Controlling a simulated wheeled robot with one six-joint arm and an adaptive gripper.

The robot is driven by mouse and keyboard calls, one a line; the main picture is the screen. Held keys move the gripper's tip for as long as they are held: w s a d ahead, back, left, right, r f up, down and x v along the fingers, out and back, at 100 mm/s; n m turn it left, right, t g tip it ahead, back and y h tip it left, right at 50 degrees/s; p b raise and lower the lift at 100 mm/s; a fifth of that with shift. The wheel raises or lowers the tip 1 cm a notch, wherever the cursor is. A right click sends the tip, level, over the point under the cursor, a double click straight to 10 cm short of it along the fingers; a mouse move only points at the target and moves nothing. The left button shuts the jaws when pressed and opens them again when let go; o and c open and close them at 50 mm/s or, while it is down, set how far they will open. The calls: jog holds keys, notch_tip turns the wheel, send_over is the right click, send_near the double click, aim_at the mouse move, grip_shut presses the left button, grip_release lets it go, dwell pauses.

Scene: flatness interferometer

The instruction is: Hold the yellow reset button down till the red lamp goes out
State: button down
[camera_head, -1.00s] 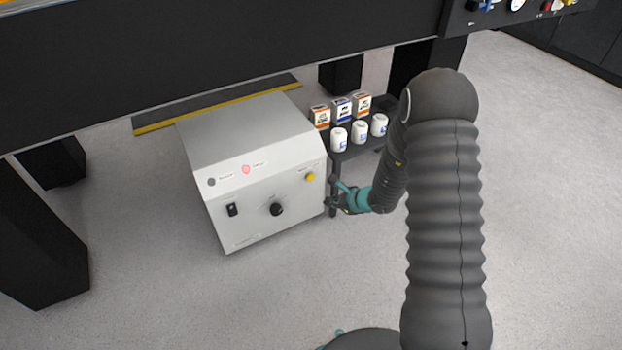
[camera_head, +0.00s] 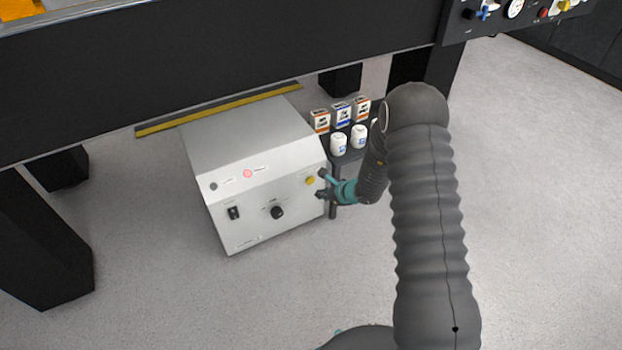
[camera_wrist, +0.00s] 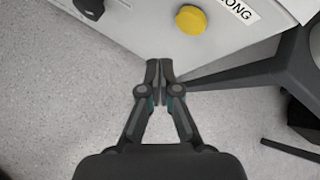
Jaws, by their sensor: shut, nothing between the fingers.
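The yellow reset button (camera_head: 310,181) is on the right side of the light grey box's (camera_head: 262,205) sloped front. The button also shows in the wrist view (camera_wrist: 191,20), beyond my fingertips and a little to their right, beside a white label. The red lamp (camera_head: 247,173) on the upper left of the front is lit. My gripper (camera_head: 321,184) is just right of the button in the head view. In the wrist view my gripper (camera_wrist: 160,68) is shut and empty, with a gap between the fingertips and the button.
A black knob (camera_head: 277,212) and a black switch (camera_head: 234,212) are on the same front. A dark shelf (camera_head: 350,158) with small boxes and white jars stands right of the box. A black table beam (camera_head: 230,75) runs above. The floor in front is clear.

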aim_at(310, 181)
jog(key=shift+w+a+b, duration=0.15)
jog(key=shift+w+a, duration=0.3)
jog(key=shift+w, duration=0.2)
jog(key=shift+w+a+b, duration=0.15)
jog(key=shift+w+a, duration=0.3)
jog(key=shift+w, duration=0.2)
jog(key=shift+w, duration=0.1)
dwell(0.5)
jog(key=shift+w+a+b, duration=0.2)
jog(key=shift+w+b, duration=0.05)
jog(key=shift+b, duration=0.1)
jog(key=shift+w+a, duration=0.25)
jog(key=shift+w, duration=0.1)
dwell(2.1)
jog(key=shift+b, duration=0.3)
dwell(0.9)
jog(key=shift+s+d+b, duration=0.45)
jog(key=shift+s+b, duration=0.15)
jog(key=shift+s, duration=0.1)
